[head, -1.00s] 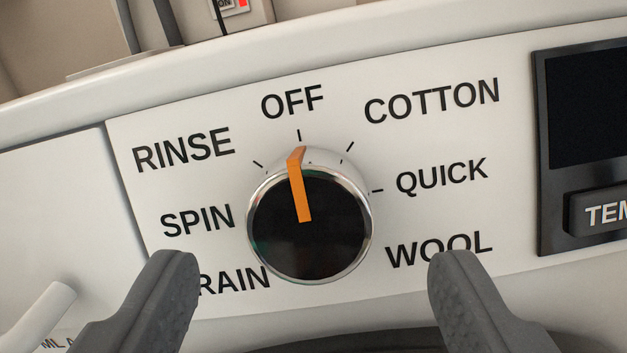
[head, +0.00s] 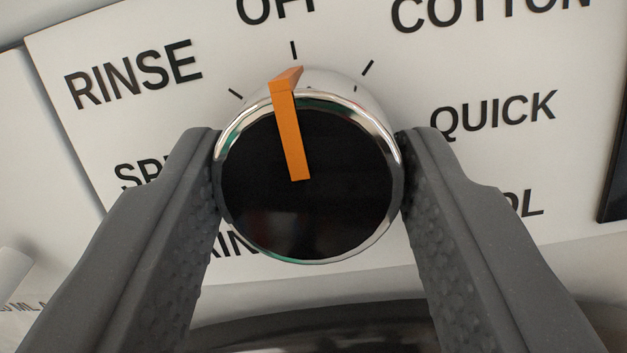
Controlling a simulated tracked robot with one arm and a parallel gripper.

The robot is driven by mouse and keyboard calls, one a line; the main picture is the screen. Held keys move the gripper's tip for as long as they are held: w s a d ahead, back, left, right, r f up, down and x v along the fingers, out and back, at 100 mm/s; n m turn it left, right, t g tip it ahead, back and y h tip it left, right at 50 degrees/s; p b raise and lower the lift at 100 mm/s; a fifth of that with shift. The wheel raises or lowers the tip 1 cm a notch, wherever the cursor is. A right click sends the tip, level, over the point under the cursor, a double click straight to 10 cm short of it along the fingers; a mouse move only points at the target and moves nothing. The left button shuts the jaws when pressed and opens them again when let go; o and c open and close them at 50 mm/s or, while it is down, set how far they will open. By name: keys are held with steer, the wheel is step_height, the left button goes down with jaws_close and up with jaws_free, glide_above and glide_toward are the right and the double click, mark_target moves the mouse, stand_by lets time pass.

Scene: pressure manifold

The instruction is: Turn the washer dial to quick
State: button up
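The washer dial (head: 307,215) is a round black knob with a chrome rim and an orange pointer (head: 291,135). The pointer points up at the OFF tick. My gripper (head: 308,150) has one grey finger on each side of the dial. Both fingertips press against its chrome rim at left and right, so it is shut on the dial. The QUICK label (head: 493,115) stands to the right of the dial, just above the right finger. Its tick is hidden, apparently behind the right finger.
The RINSE label (head: 133,75) is at upper left; OFF (head: 275,8) and COTTON (head: 490,10) are cut by the top edge. My fingers partly cover the SPIN, DRAIN and WOOL labels. A dark panel edge (head: 615,170) is at far right.

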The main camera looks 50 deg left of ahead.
steer(key=shift+d+r+m+p, duration=0.1)
steer(key=shift+r+m+p, duration=0.05)
steer(key=shift+m+p, duration=0.3)
steer(key=shift+p, duration=0.4)
steer(key=m+p, duration=0.2)
steer(key=m+h+p, duration=0.1)
steer(key=m+p, duration=0.1)
steer(key=shift+r+t+h, duration=0.15)
steer(key=shift+t+h, duration=0.15)
steer(key=shift+t, duration=0.1)
steer(key=m+p, duration=0.2)
steer(key=m+h+p, duration=0.1)
steer(key=m+p, duration=0.1)
steer(key=m, duration=0.1)
steer(key=shift+h+p, duration=0.3)
steer(key=shift+p, duration=0.05)
steer(key=m+h+p, duration=0.1)
steer(key=m+p, duration=0.1)
steer(key=m, duration=0.3)
steer(key=m+h, duration=0.1)
steer(key=m, duration=0.4)
steer(key=shift+g, duration=0.4)
steer(key=shift+m, duration=0.25)
